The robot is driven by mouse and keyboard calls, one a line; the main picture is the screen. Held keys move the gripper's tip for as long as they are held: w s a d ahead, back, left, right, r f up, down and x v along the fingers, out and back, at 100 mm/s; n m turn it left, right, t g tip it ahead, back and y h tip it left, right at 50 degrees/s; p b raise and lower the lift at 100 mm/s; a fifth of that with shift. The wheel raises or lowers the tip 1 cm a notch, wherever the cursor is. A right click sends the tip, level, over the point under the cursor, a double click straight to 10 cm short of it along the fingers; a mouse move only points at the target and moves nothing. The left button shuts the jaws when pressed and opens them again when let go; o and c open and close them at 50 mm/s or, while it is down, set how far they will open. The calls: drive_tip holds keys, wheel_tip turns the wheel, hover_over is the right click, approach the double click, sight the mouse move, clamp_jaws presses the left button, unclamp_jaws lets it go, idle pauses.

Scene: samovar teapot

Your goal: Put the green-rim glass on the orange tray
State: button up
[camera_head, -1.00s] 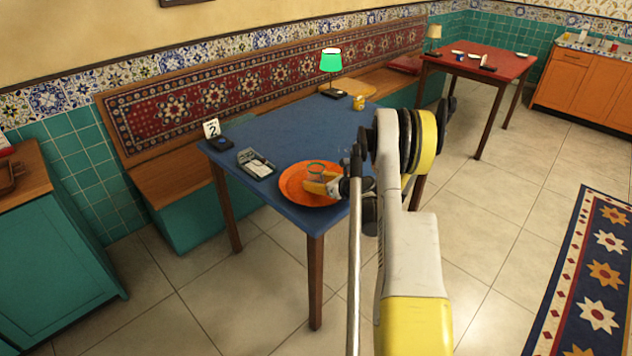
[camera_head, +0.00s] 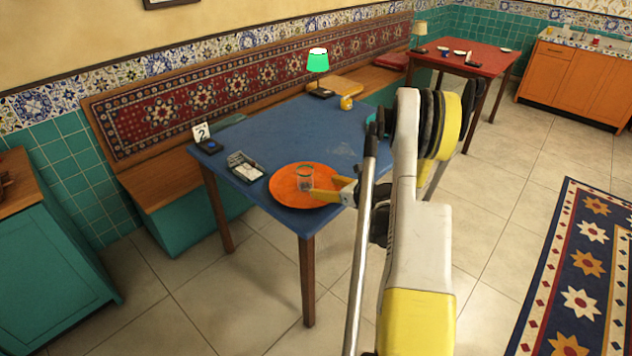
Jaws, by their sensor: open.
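The glass (camera_head: 305,178) stands upright on the orange tray (camera_head: 286,195), near its middle. The tray lies at the near corner of the blue table (camera_head: 268,138). My gripper (camera_head: 322,190) is open, with its yellow fingers just to the right of the glass and over the tray's right side. The fingers look apart from the glass. My arm hides the right part of the table.
A card holder (camera_head: 246,167) lies left of the tray, with a number 2 sign (camera_head: 201,133) behind it. The table's middle is clear.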

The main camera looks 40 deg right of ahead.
drive_tip(key=shift+s+r, duration=0.25)
drive_tip(key=shift+s, duration=0.25)
drive_tip(key=w+a+r+n+g+y, duration=0.2)
drive_tip(key=w+a+r+n+g, duration=0.15)
drive_tip(key=a+r+n, duration=0.8)
drive_tip(key=s+a+r+n+g, duration=0.1)
drive_tip(key=s+a+r+n, duration=0.15)
drive_tip(key=a, duration=0.55)
drive_tip(key=s+a+r+n, duration=0.1)
drive_tip(key=a+r+n, duration=0.25)
drive_tip(key=a, duration=0.35)
drive_tip(key=s+a+r+n+g+h, duration=0.1)
drive_tip(key=s+a+n, duration=0.6)
drive_tip(key=s+n, duration=0.2)
drive_tip(key=s+a+r+n+g+h, duration=0.1)
drive_tip(key=s+a+r+n, duration=0.1)
drive_tip(key=s+a+n, duration=0.5)
drive_tip(key=s+n, duration=0.2)
drive_tip(key=s, duration=0.1)
drive_tip(key=shift+s+a+r, duration=0.15)
drive_tip(key=shift+s+a, duration=0.05)
drive_tip(key=shift+s, duration=0.15)
drive_tip(key=shift+d+n, duration=0.1)
drive_tip(key=shift+n, duration=0.15)
